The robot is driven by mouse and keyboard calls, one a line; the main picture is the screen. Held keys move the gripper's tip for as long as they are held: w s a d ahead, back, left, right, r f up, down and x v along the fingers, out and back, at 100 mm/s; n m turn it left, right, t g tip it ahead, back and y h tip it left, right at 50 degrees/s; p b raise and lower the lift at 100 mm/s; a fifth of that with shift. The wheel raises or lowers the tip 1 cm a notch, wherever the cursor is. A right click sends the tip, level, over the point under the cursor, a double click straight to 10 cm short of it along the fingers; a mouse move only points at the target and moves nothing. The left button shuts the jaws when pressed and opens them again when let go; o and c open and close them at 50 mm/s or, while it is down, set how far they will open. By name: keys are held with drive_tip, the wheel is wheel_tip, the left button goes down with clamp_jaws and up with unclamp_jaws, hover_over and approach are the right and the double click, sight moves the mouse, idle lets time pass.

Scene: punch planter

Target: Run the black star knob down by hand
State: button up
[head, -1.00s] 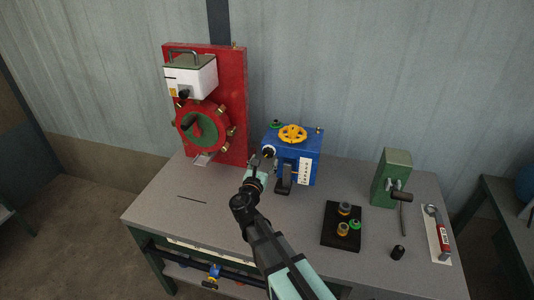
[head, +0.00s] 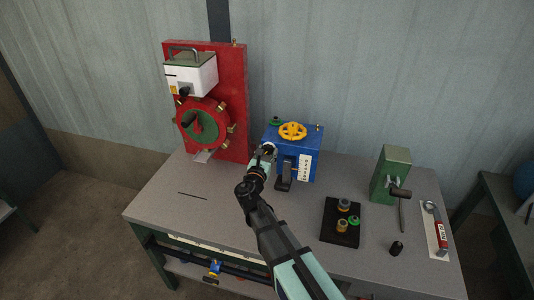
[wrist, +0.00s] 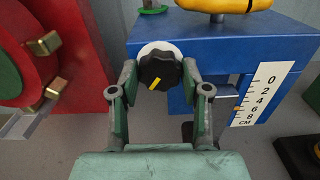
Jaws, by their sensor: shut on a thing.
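The black star knob (wrist: 160,70) sits on the front face of the blue box (wrist: 240,50), in front of a white round plate. A yellow mark on the knob points to the lower left in the wrist view. My gripper (wrist: 160,78) is shut on the knob, one finger on each side of it. In the head view my gripper (head: 265,152) is at the left part of the blue box's front (head: 302,150) and hides the knob.
A yellow handwheel (head: 292,131) tops the blue box. A white centimetre scale (wrist: 268,92) is on its front. The red panel (head: 232,110) with brass clamps stands to the left. A black tray (head: 331,236) with fittings and a green block (head: 388,170) are to the right.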

drive_tip(key=shift+f, duration=0.1)
drive_tip(key=m+b, duration=0.1)
drive_tip(key=b, duration=0.2)
drive_tip(key=shift+f+m+b, duration=0.2)
drive_tip(key=shift+m+b, duration=0.1)
drive_tip(key=shift+b, duration=0.1)
drive_tip(key=m+b, duration=0.1)
drive_tip(key=b, duration=0.1)
drive_tip(key=shift+r+m+b, duration=0.1)
drive_tip(key=shift+m+b, duration=0.2)
drive_tip(key=shift+r, duration=0.2)
drive_tip(key=o, duration=1.1)
drive_tip(key=shift+w, duration=0.1)
drive_tip(key=shift+o, duration=0.2)
drive_tip(key=v, duration=1.2)
